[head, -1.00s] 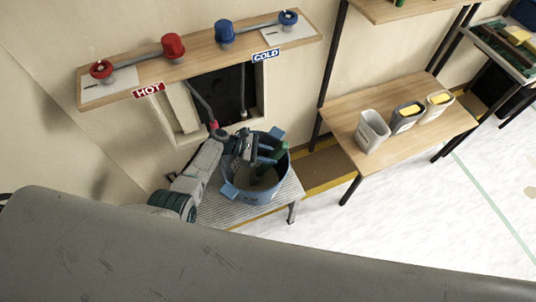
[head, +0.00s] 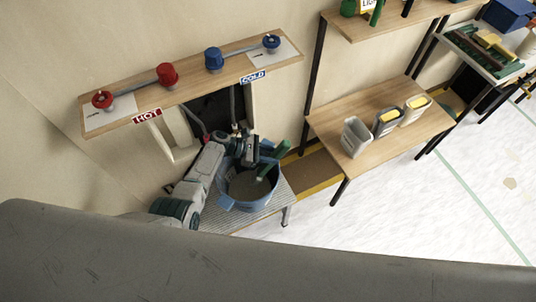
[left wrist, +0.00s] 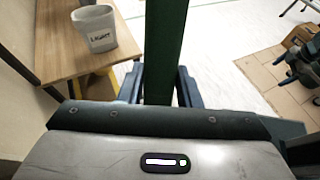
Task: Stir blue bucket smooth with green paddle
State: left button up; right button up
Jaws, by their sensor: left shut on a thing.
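The blue bucket (head: 228,202) stands on a grey ridged bench below the wall recess, with grey-brown contents visible inside. My left gripper (head: 268,160) is over the bucket, shut on the green paddle (head: 281,152). The paddle is tilted, its upper end towards the upper right and its lower part over or in the bucket. In the left wrist view the paddle (left wrist: 165,50) runs upright between the two blue fingers of the gripper (left wrist: 160,85). How deep its lower end sits is unclear.
The grey bench (head: 278,205) holds the bucket. A wooden shelf (head: 190,77) with red and blue valves is above. A wooden table (head: 405,135) with a grey container (head: 355,138) and two yellow-filled ones stands right. Open white floor lies at lower right.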

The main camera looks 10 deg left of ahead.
pick_arm(q)
jog(key=shift+w+d+r, duration=0.1)
jog(key=shift+d+r, duration=0.75)
jog(key=shift+r, duration=1.25)
jog(key=shift+w+d+r, duration=0.1)
jog(key=shift+d+r, duration=0.75)
jog(key=shift+r, duration=1.25)
jog(key=shift+d+r, duration=0.85)
jog(key=shift+r, duration=1.25)
jog(key=shift+r, duration=2.45)
